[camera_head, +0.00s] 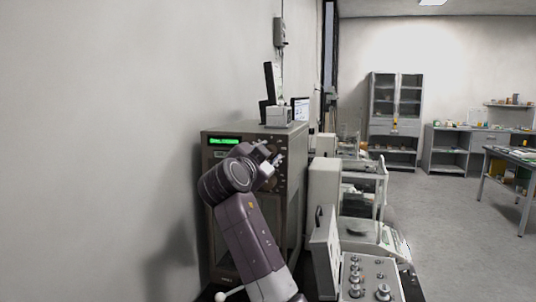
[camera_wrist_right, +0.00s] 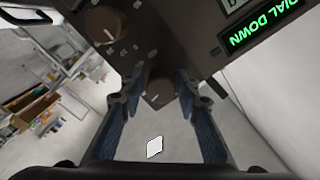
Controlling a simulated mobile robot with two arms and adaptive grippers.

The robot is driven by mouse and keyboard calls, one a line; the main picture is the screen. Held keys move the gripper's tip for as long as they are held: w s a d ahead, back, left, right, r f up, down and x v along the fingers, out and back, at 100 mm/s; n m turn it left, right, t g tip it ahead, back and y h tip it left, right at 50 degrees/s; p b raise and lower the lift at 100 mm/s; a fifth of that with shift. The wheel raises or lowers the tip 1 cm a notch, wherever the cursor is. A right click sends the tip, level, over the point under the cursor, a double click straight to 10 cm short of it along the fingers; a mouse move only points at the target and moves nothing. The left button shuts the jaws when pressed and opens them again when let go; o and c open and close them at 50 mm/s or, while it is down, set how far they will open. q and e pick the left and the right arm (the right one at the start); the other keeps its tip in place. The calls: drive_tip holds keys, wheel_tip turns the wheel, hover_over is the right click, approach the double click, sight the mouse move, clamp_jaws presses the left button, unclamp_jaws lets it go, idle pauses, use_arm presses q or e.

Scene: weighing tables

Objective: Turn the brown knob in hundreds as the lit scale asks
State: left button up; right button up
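The lit scale is a tall grey-brown cabinet (camera_head: 217,185) against the wall in the head view, with a green display (camera_head: 223,141) at its upper left. In the right wrist view the display (camera_wrist_right: 262,28) reads "DIAL DOWN". A brown knob (camera_wrist_right: 158,92) with a light pointer mark sits between my right fingertips in that view. My right gripper (camera_head: 277,163) is at the cabinet's upper front. In the wrist view its blue fingers (camera_wrist_right: 162,80) flank the knob closely; whether they press on it is unclear. My left gripper is out of view.
A second, larger brown knob (camera_wrist_right: 103,24) is on the same panel, beside the fingers. A small device (camera_head: 279,117) stands on the cabinet. Other balances and a knobbed panel (camera_head: 369,278) stand to the right. Open floor (camera_head: 440,230) lies farther right.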

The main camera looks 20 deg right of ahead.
drive_tip(key=shift+o, duration=0.9)
drive_tip(key=shift+s+a, duration=0.15)
drive_tip(key=v, duration=1.1)
drive_tip(key=shift+s+a, duration=0.2)
drive_tip(key=shift+s, duration=0.05)
